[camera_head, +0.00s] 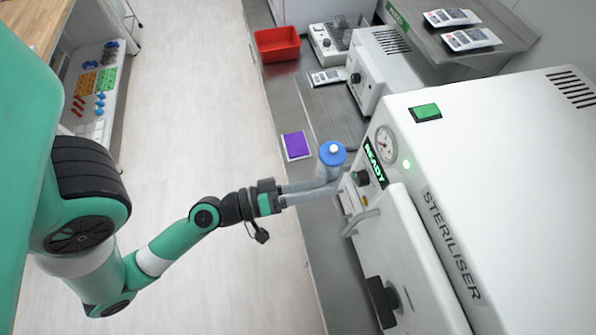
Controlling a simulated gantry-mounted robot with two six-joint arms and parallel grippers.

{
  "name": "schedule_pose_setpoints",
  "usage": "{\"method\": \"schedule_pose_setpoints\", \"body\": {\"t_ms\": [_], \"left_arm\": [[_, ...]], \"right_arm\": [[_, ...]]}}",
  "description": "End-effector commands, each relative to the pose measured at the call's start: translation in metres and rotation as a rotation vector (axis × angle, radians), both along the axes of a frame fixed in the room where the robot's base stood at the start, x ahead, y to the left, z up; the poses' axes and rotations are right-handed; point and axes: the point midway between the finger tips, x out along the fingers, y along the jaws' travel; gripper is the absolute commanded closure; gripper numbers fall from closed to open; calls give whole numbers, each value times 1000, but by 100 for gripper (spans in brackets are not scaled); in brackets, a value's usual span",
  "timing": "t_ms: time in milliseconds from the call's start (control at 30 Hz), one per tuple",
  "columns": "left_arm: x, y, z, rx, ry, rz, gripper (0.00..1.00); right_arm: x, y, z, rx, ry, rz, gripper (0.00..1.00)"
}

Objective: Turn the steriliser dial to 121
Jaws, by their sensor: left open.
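The jaws are open, and the tips are just short of the dial, with no clear contact. My right gripper is out of view.
A blue-capped bottle (332,155) stands close beside the left fingers. A door handle (362,221) juts from the steriliser below the dial. A purple booklet (296,145), a red tray (277,44) and smaller devices sit farther back on the counter (322,235).

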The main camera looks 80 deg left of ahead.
Motion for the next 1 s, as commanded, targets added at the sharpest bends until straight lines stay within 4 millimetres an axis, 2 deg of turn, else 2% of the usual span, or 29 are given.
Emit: {"method": "schedule_pose_setpoints", "body": {"t_ms": [33,67,100,300,1000], "left_arm": [[-13,2,-10,-1,-1,11,28],[-19,1,-9,1,-4,10,28],[-22,3,-2,-3,10,10,28],[-38,2,-2,-3,12,6,28],[-43,-1,1,2,-3,-1,28]], "right_arm": [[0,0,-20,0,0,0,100],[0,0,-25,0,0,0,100],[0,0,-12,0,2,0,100],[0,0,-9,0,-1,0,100],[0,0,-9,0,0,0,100]]}}
